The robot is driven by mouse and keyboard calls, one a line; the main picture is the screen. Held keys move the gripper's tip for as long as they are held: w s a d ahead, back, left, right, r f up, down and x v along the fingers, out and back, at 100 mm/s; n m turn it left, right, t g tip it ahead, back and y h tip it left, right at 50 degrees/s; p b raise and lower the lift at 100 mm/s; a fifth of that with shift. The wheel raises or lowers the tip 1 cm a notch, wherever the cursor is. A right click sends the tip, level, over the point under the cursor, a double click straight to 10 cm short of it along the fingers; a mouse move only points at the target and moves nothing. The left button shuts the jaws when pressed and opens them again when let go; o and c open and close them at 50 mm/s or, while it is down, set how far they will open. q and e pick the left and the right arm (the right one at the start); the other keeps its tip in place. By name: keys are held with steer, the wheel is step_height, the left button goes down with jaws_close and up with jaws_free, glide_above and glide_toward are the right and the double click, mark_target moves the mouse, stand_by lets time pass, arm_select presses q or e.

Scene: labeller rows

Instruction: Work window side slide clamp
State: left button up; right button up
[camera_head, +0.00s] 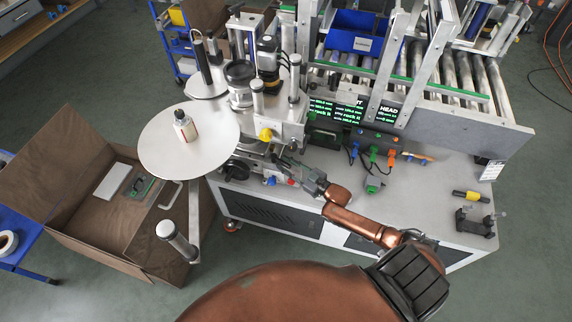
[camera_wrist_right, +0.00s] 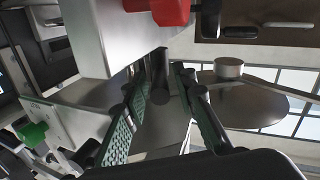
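My right gripper (camera_head: 284,162) reaches from the right to the front of the labeller, just below the yellow knob (camera_head: 265,134). In the right wrist view its two green-padded fingers (camera_wrist_right: 163,78) are spread. A dark upright cylinder (camera_wrist_right: 160,92) shows between the fingertips; I cannot tell if either finger touches it. A pale metal block (camera_wrist_right: 105,35) with a red part (camera_wrist_right: 171,11) lies close above the fingers. I cannot tell which part is the slide clamp. My left gripper is out of view.
A black knob (camera_head: 236,170) sits near the disc. Green and orange connectors (camera_head: 374,155) with cables are to the right.

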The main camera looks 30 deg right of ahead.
jaws_close()
stand_by(0.5)
